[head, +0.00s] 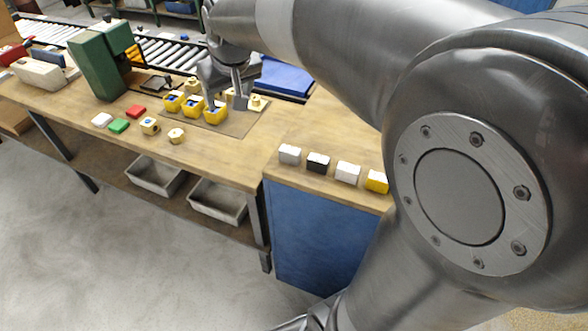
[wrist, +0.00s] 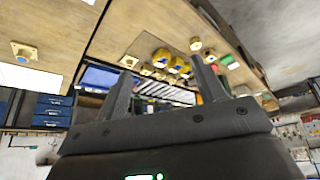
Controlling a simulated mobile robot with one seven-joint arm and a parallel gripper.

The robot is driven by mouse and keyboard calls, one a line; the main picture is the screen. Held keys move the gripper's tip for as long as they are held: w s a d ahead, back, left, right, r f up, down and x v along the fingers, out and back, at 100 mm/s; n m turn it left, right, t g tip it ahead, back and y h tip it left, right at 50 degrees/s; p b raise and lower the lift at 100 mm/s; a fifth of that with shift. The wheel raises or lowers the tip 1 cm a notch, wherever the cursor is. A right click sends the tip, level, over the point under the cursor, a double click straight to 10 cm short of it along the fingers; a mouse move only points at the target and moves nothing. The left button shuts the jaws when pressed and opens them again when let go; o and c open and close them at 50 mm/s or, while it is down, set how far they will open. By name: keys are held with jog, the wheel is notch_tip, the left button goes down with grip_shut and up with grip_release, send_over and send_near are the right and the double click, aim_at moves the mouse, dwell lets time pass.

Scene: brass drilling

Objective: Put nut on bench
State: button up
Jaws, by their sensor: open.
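Two brass nuts stand on the wooden bench (head: 215,160) in the head view: a near nut (head: 176,135) and one with a blue mark (head: 150,125). Another brass piece (head: 257,103) sits on a pale plate right of my gripper. My gripper (head: 225,104) is open, over the bench beside the yellow bins, with nothing visible between its fingers. In the wrist view the open fingers (wrist: 161,70) frame the bins, and a brass piece (wrist: 23,52) sits on a pale plate at far left. I cannot tell which piece is the task's nut.
Several yellow bins (head: 193,107) stand on a brown mat near my gripper. A green machine (head: 98,66) stands at the left. Red, green and white blocks lie before it. Grey, black, white and yellow blocks (head: 318,162) line the right bench edge. Bare wood lies between.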

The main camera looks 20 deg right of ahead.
jog(key=s+d+f+m, duration=0.1)
jog(key=s+d, duration=0.1)
jog(key=s, duration=0.9)
jog(key=s+d+f+m, duration=0.1)
jog(key=s+d+f, duration=0.1)
jog(key=s, duration=0.9)
jog(key=shift+d+f+h, duration=0.25)
jog(key=shift+d+h, duration=0.15)
jog(key=shift+d, duration=0.3)
